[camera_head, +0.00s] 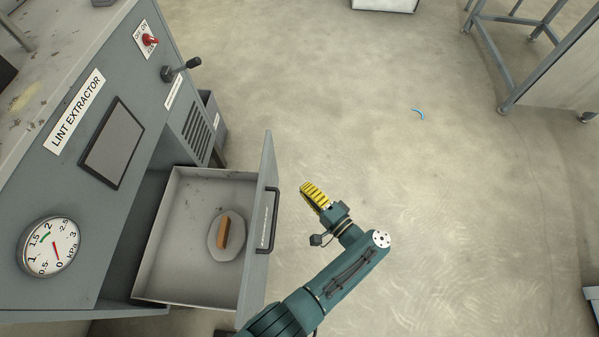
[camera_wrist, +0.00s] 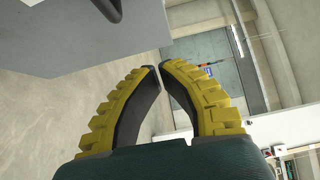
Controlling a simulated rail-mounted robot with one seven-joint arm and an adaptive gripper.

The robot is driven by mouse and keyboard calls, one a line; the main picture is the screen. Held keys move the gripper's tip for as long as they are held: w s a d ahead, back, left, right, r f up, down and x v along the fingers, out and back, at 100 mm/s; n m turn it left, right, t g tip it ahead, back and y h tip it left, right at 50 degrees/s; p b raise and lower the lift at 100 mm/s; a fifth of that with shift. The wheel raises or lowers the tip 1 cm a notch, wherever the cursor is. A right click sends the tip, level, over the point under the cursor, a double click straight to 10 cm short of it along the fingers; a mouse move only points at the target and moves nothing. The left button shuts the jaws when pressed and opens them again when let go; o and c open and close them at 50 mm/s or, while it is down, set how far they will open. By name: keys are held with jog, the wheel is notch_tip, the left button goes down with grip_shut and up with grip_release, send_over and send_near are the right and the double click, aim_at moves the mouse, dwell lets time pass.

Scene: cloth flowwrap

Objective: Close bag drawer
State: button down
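The bag drawer (camera_head: 175,235) of the grey lint extractor is pulled out. Its grey front panel (camera_head: 264,200) has a dark bar handle (camera_head: 270,220). My gripper (camera_head: 306,187), with yellow ribbed fingers, is to the right of the front panel, apart from it, on the handle side. In the wrist view the two fingertips (camera_wrist: 159,68) come together with only a narrow gap and nothing between them. The grey panel (camera_wrist: 70,40) and part of the dark handle (camera_wrist: 108,10) show at upper left there.
A pale round item with a brown block (camera_head: 224,233) lies in the drawer. The lint extractor (camera_head: 95,110) carries a gauge (camera_head: 48,246), a lever (camera_head: 180,69) and a red switch (camera_head: 149,40). Metal-framed furniture (camera_head: 550,70) stands at upper right. The floor (camera_head: 440,200) right of my gripper is mostly clear.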

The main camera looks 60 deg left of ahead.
jog(key=b, duration=0.2)
send_near(267, 162)
jog(key=w+a, duration=0.2)
jog(key=a, duration=0.2)
jog(key=s+a, duration=0.1)
jog(key=s+a+p, duration=0.1)
jog(key=s, duration=0.1)
jog(key=shift+s+a+f, duration=0.15)
jog(key=shift+a, duration=0.2)
